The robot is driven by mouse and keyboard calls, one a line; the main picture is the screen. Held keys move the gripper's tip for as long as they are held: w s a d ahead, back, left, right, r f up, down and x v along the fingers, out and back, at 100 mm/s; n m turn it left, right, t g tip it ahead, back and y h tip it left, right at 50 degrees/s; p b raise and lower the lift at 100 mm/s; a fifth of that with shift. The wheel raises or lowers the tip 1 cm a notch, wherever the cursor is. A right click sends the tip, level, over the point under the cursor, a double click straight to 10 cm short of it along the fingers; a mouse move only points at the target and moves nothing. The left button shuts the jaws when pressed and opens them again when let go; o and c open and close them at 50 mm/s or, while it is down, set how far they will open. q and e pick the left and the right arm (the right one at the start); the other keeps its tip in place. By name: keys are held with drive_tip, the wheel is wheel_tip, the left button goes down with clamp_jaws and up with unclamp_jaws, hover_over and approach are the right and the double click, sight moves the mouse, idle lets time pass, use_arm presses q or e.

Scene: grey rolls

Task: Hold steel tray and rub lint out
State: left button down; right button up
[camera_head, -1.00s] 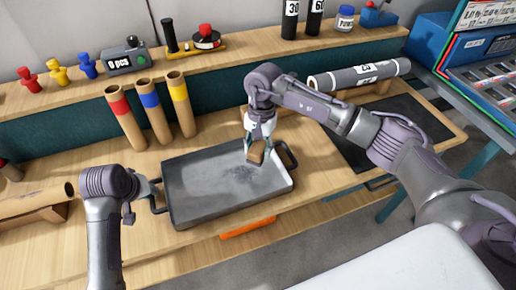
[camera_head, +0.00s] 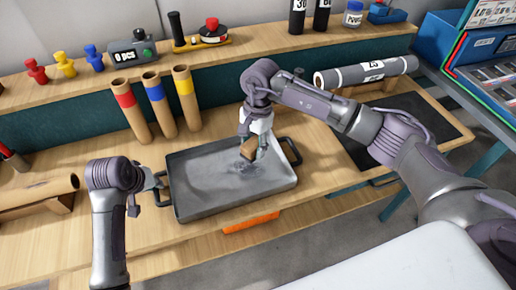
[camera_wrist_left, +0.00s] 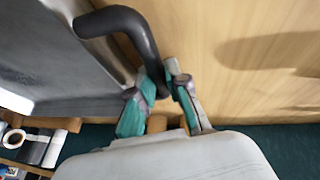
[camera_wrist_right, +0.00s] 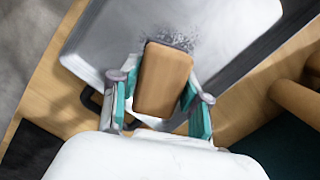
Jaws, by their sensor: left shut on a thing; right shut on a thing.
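The steel tray (camera_head: 205,205) is a grey rectangular pan with dark handles, lying on the wooden bench. Grey lint (camera_head: 244,168) lies in a patch on its floor; it also shows in the right wrist view (camera_wrist_right: 180,40). My left gripper (camera_head: 157,183) is shut on the tray's left handle; in the left wrist view the fingers (camera_wrist_left: 160,88) close around the dark handle (camera_wrist_left: 140,35). My right gripper (camera_head: 252,146) is shut on a brown block (camera_head: 249,150), held over the tray beside the lint. The block (camera_wrist_right: 163,78) hides part of the lint; its contact with the tray floor is unclear.
Three cardboard tubes (camera_head: 158,105) with red, blue and yellow bands stand behind the tray. A grey roll (camera_head: 366,72) lies at the back right, near a dark mat (camera_head: 425,125). A brown tube (camera_head: 40,190) lies at the left. An orange item (camera_head: 251,222) is at the front edge.

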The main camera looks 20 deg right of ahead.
sight(252, 169)
drive_tip(key=a+r+m, duration=0.1)
drive_tip(key=a+m, duration=0.4)
drive_tip(key=m, duration=0.1)
drive_tip(key=shift+t, duration=0.4)
drive_tip(key=shift+s+f, duration=0.2)
drive_tip(key=shift+f, duration=1.35)
drive_tip(key=shift+s+f, duration=0.15)
drive_tip(key=shift+f, duration=1.35)
drive_tip(key=shift+d+f, duration=0.6)
drive_tip(key=shift+f, duration=0.3)
drive_tip(key=shift+c, duration=0.4)
drive_tip(key=shift+d, duration=1.75)
drive_tip(key=shift+a, duration=2.4)
drive_tip(key=shift+w+d, duration=0.1)
drive_tip(key=shift+w, duration=0.6)
drive_tip(key=shift+d, duration=2.4)
drive_tip(key=a, duration=0.5)
wheel_tip(252, 169, up, 8)
drive_tip(key=shift+r, duration=0.15)
